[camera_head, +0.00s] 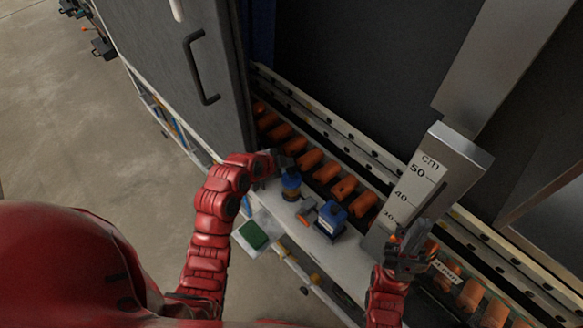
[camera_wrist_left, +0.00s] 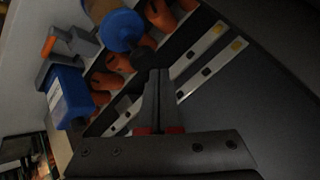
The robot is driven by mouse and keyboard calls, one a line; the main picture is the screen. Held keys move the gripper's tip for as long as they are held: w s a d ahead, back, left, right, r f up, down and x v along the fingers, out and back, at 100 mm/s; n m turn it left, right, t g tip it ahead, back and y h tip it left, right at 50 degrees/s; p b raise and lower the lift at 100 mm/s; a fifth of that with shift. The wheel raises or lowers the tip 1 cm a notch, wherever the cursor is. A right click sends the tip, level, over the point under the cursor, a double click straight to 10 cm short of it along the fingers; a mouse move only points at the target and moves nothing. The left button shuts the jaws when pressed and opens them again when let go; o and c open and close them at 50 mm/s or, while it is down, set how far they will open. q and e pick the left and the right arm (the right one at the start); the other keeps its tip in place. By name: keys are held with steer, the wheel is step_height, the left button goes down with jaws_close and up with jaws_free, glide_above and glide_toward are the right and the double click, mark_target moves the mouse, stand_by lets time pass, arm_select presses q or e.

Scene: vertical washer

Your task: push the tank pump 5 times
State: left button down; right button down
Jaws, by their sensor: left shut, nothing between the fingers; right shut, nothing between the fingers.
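A small container with a round blue top and brownish body (camera_head: 291,185) stands on the white ledge; it appears to be the tank pump. Its blue top (camera_wrist_left: 121,29) is large in the left wrist view. My left gripper (camera_head: 281,160) is shut and empty, close beside the blue top on its far side. In the left wrist view its fingertips (camera_wrist_left: 155,75) are just right of and below the top, near a dark part at its edge; I cannot tell if they touch. My right gripper (camera_head: 418,234) is shut and empty, in front of the upright ruler.
A row of orange holders (camera_head: 309,160) runs behind. The ruler block (camera_head: 410,190) rises at right; a grey door (camera_head: 175,70) stands at left.

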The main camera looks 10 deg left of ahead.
mark_target(288, 171)
arm_select(q)
steer(key=shift+f+b, duration=0.35)
steer(key=shift+b, duration=0.05)
steer(key=shift+s+f+b, duration=0.1)
steer(key=shift+f+b, duration=0.8)
steer(key=shift+f, duration=0.05)
stand_by(0.7)
steer(key=shift+s+a+f+b, duration=0.15)
steer(key=shift+s+f+b, duration=0.1)
steer(key=shift+f+b, duration=0.35)
stand_by(0.9)
steer(key=shift+r, duration=0.15)
steer(key=shift+w+r, duration=0.15)
steer(key=shift+r, duration=0.65)
steer(key=shift+w+r, duration=0.1)
steer(key=shift+r, duration=0.65)
steer(key=shift+r, duration=0.1)
steer(key=shift+r+p, duration=0.5)
steer(key=shift+r, duration=2)
